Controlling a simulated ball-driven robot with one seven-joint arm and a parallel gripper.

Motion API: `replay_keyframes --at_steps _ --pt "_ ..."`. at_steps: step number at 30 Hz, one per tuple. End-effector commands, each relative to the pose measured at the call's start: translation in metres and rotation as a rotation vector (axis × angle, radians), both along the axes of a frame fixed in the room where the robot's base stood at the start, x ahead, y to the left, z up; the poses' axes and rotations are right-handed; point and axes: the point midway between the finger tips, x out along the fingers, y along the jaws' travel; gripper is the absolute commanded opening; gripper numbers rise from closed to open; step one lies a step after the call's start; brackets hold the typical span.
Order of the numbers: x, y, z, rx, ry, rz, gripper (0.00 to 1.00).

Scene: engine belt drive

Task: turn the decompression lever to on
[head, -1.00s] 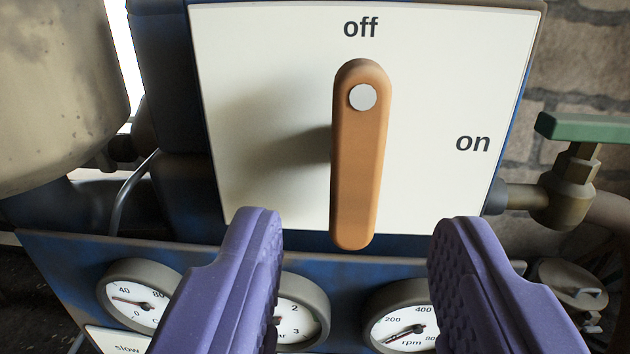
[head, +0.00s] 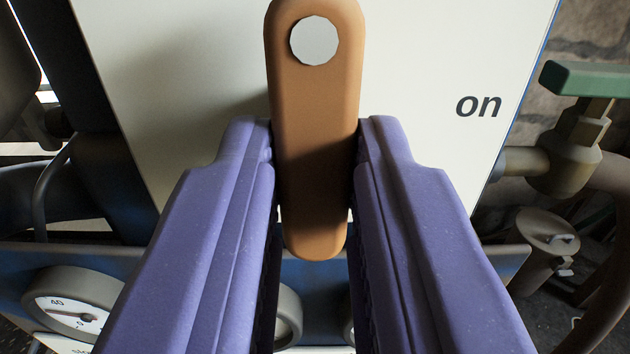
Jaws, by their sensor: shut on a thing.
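The decompression lever (head: 312,95) is an orange-brown bar with a round pale pivot cap near its upper end. It hangs straight down in front of a cream panel (head: 180,50). The word "on" (head: 479,105) is printed on the panel to the right of the lever; the "off" label is out of view. My gripper (head: 314,150) has purple fingers, one on each side of the lever's lower half, and is shut on it. The lever's bottom end shows between the fingers.
A green-handled valve (head: 585,80) on a brass-coloured pipe fitting stands to the right of the panel. A round gauge (head: 70,305) sits at lower left, and other gauges are mostly hidden behind my fingers. A small lidded pot (head: 545,238) is at lower right.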

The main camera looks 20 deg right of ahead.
Motion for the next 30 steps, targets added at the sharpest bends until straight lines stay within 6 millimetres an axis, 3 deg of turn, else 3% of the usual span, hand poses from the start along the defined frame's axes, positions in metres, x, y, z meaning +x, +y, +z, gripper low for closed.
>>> replay_keyframes --at_steps 11,30 --pt "-0.0001 -0.0005 -0.0041 0.155 -0.048 -0.001 0.00" --pt "0.0001 0.0012 -0.0039 0.729 -0.211 -0.001 0.00"
